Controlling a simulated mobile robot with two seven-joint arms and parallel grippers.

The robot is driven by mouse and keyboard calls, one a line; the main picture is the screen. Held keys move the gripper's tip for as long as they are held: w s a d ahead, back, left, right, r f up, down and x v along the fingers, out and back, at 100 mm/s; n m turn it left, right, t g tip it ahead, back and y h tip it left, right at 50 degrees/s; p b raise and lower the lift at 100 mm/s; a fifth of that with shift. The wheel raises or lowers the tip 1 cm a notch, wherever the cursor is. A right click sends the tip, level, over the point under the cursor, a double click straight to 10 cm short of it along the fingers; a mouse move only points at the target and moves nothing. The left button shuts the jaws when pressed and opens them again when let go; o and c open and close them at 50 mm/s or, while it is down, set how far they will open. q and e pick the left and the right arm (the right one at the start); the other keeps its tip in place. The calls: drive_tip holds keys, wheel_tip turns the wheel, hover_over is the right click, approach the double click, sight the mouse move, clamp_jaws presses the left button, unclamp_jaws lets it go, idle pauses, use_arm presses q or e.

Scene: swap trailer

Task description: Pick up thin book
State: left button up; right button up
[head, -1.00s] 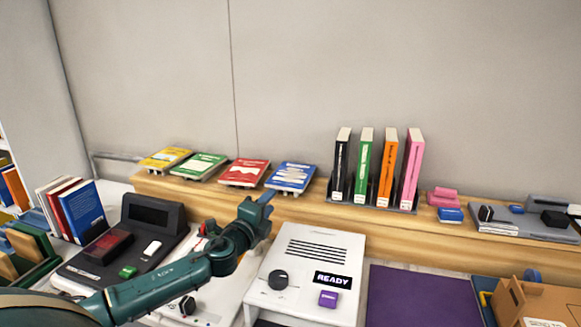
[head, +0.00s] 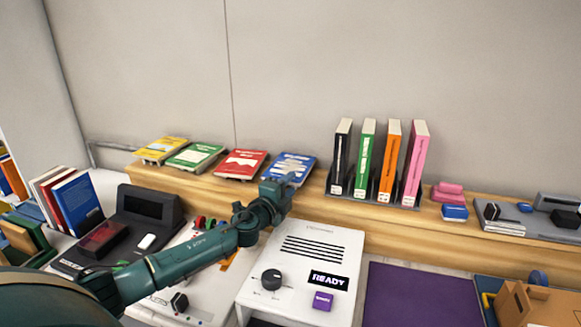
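Four thin books lie tilted on small stands on the wooden shelf: a yellow one (head: 160,149), a green one (head: 195,157), a red one (head: 241,164) and a blue one (head: 290,166). My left gripper (head: 286,180) is at the near edge of the blue book, its fingertips overlapping that edge in the picture. The fingers are too small and too foreshortened to tell whether they are open or shut on it. The blue book still rests in its place. My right gripper is not in view.
Upright black, green, orange and pink books (head: 416,160) stand in a rack right of the blue book. Below the shelf are a white machine reading READY (head: 305,250), a purple mat (head: 420,295) and a cardboard box (head: 535,300). More books (head: 78,200) stand at left.

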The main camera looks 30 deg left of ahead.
use_arm(q)
drive_tip(key=shift+w, duration=0.3)
drive_tip(key=shift+c, duration=0.2)
clamp_jaws()
